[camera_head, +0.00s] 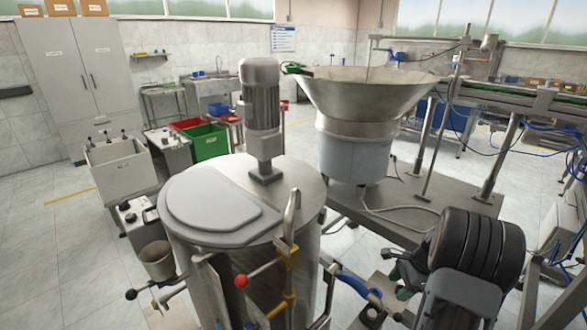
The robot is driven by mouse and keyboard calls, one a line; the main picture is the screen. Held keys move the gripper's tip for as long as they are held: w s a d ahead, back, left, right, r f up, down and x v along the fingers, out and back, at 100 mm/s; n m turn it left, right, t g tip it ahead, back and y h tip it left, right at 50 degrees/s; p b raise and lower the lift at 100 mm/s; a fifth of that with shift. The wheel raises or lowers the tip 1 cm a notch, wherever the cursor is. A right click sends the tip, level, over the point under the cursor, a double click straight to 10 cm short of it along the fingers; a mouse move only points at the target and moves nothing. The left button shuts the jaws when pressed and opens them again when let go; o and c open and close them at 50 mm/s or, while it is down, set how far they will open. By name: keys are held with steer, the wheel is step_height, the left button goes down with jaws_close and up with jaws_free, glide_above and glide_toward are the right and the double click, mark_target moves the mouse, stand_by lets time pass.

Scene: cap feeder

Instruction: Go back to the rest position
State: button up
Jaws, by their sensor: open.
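The task names no object. The cap feeder's wide metal funnel bowl (368,95) stands right of centre on a grey metal table (400,205). A large round steel tank (245,270) fills the lower middle, close in front. Its lid carries an upright grey motor (262,110) and a pale raised hatch (215,205), which is closed.
A red-knobbed lever (240,281) and a blue handle (362,290) stick out by the tank. A conveyor (520,100) runs at upper right. Green bin (208,142) and white sink (120,165) stand left.

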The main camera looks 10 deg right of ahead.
steer(key=s+a+r+n+t+h+p, duration=0.1)
steer(key=s+a+r+n, duration=0.4)
steer(key=a+r+n, duration=0.5)
steer(key=s+a+r+n+t+h+p, duration=0.1)
steer(key=s+a+r+n+h+p, duration=0.2)
steer(key=a+r+n, duration=0.7)
steer(key=s+a+r+p, duration=0.1)
steer(key=a, duration=0.3)
steer(key=shift+s+a+n+t, duration=0.3)
steer(key=shift+s+a, duration=0.05)
stand_by(0.6)
